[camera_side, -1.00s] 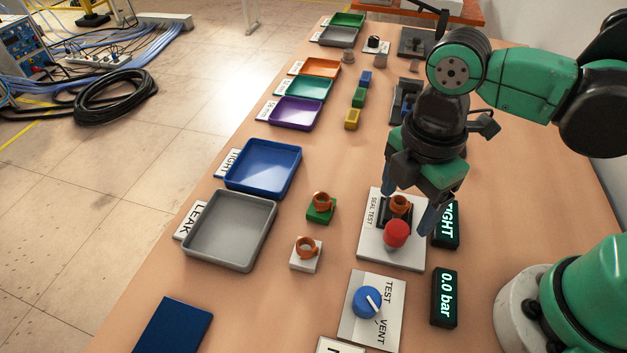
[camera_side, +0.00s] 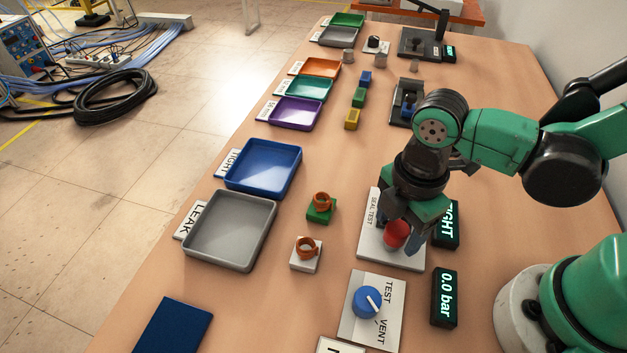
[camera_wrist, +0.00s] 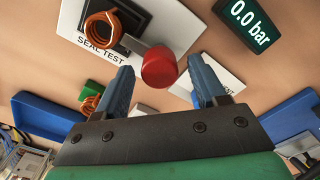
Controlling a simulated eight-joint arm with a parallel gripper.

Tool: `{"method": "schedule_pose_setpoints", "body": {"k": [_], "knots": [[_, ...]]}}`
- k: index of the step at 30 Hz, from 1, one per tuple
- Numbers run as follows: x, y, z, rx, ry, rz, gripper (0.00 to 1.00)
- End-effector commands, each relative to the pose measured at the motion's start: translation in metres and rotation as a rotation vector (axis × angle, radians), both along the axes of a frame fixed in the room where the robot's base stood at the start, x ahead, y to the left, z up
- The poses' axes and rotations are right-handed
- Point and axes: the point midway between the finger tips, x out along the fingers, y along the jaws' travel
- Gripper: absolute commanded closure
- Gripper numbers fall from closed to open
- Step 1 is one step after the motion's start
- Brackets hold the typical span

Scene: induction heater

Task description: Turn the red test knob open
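The red test knob (camera_side: 396,234) stands on the white SEAL TEST plate (camera_side: 377,254). In the wrist view the red knob (camera_wrist: 159,67) lies between my two fingertips, with a gap on both sides. My gripper (camera_wrist: 163,78) is open around or just above the knob; I cannot tell the exact height. In the side view my gripper (camera_side: 412,232) comes down over the plate, one finger to the right of the knob. An orange-brown ring (camera_wrist: 101,32) sits in the dark fixture beside the knob in the wrist view; my gripper hides it in the side view.
The TEST/VENT plate with a blue knob (camera_side: 367,301) lies in front. A TIGHT display (camera_side: 446,226) and a 0.0 bar display (camera_side: 443,298) stand to the right. Rings on a green block (camera_side: 320,214) and a white block (camera_side: 305,256), then blue and grey trays, lie left.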

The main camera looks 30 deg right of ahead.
Motion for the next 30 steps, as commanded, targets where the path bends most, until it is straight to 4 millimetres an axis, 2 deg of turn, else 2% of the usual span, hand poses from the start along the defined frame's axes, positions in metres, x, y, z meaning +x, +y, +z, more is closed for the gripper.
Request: {"method": "schedule_pose_setpoints", "body": {"k": [1, 6, 17, 23, 30], "knots": [[0.0000, 0.0000, 0.0001, 0.000, 0.000, 0.000, 0.53], [0.0000, 0.0000, 0.0001, 0.000, 0.000, 0.000, 1.00], [-0.0001, 0.0000, 0.0002, -0.001, 0.001, -0.046, 1.00], [0.0000, -0.0001, 0.0001, -0.002, 0.002, -0.161, 1.00], [0.0000, -0.0002, 0.0001, -0.003, 0.003, -0.375, 1.00]]}}
